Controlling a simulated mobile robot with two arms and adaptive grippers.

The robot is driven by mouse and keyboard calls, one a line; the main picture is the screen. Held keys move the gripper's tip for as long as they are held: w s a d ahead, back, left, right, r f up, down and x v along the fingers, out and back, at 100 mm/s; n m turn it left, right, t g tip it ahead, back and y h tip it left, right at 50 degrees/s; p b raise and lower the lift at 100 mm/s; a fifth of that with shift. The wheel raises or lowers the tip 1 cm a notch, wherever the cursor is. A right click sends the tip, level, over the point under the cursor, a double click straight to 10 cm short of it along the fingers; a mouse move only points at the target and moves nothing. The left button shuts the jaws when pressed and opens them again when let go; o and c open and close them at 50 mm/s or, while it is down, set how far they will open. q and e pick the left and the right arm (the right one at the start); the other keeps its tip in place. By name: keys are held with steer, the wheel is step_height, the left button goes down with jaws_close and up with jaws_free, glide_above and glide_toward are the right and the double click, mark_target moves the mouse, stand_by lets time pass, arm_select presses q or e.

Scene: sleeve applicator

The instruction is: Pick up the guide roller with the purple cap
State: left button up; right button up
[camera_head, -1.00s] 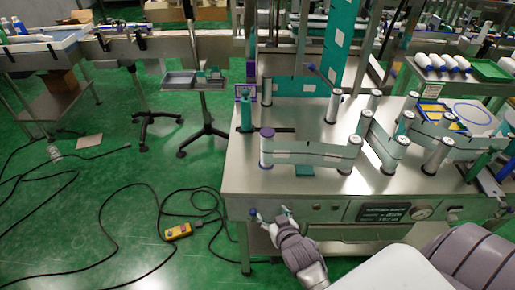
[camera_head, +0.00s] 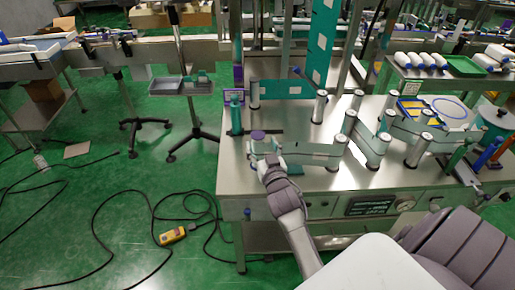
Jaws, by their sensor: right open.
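The guide roller with the purple cap (camera_head: 257,138) stands upright at the left front corner of the steel machine table (camera_head: 315,182). A pale web strip with white labels runs from it to the right. My right gripper (camera_head: 264,160) is at the front of this roller and hides its lower part. Its jaws are open; I cannot tell whether the fingers are around the roller or touching it. My left gripper is not in view.
Several grey-capped rollers (camera_head: 386,122) stand to the right on the table. A teal post with a purple bracket (camera_head: 235,98) stands behind the purple-capped roller. The front panel (camera_head: 370,205) has a display and gauge. A yellow pendant (camera_head: 172,236) and black cables lie on the green floor.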

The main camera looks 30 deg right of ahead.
mark_target(259, 139)
steer(key=x, duration=0.2)
steer(key=p+x, duration=0.1)
steer(key=x, duration=0.2)
steer(key=shift+w+d+f, duration=0.15)
steer(key=shift+w+f, duration=0.05)
steer(key=shift+f, duration=0.05)
steer(key=shift+s+r, duration=0.1)
steer(key=shift+c, duration=0.8)
jaws_close()
